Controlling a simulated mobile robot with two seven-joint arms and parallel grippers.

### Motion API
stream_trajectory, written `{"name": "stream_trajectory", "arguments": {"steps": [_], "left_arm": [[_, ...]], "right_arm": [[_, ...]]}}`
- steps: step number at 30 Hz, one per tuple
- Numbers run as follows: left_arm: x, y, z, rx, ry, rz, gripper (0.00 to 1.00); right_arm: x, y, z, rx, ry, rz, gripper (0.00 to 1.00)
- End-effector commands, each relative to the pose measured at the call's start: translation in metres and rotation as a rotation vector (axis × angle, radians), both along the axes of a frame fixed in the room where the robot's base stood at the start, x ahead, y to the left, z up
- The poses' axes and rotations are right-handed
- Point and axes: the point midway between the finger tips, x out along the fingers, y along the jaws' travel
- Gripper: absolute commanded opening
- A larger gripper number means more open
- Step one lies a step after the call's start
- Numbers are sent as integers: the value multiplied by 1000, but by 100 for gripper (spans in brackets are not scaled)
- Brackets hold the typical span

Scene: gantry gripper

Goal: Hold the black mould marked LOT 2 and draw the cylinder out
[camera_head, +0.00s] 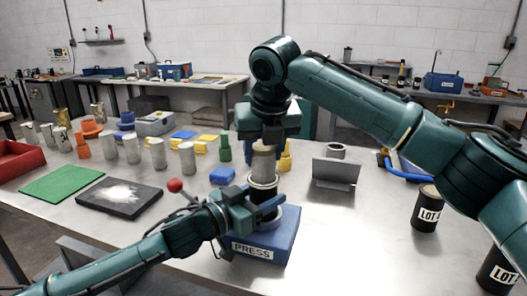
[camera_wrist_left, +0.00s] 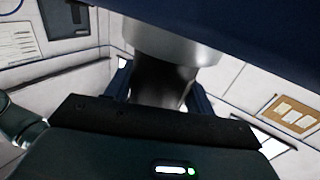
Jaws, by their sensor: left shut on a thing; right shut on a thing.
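The black mould (camera_head: 263,190) stands upright with its light rim up, over the grey ring of the blue press (camera_head: 285,240). Its label is not visible. My left gripper (camera_head: 258,208) is shut on the mould from the left; the left wrist view shows the dark mould (camera_wrist_left: 160,82) between the fingers, against the press's grey ring (camera_wrist_left: 170,48). A grey-tan cylinder (camera_head: 263,165) shows above the mould's rim, its lower end hidden in or behind the rim. My right gripper (camera_head: 264,145) is shut on the cylinder's top from above.
Two black moulds stand at the right, one (camera_head: 427,210) marked LOT and another (camera_head: 497,270) partly behind my right arm. A grey metal bracket (camera_head: 336,172) stands right of the press.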

Motion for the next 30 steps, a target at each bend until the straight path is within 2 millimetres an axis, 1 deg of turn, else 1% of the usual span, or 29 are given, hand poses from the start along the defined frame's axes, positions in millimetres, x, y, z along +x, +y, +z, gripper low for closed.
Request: {"name": "stream_trajectory", "arguments": {"steps": [1,16,30], "left_arm": [[0,0,-1,1,1,1,31],[0,0,-1,2,3,1,31],[0,0,-1,2,3,1,31]], "right_arm": [[0,0,4,2,-4,0,8],[0,0,27,2,-4,-1,8],[0,0,31,2,-3,0,8]]}}
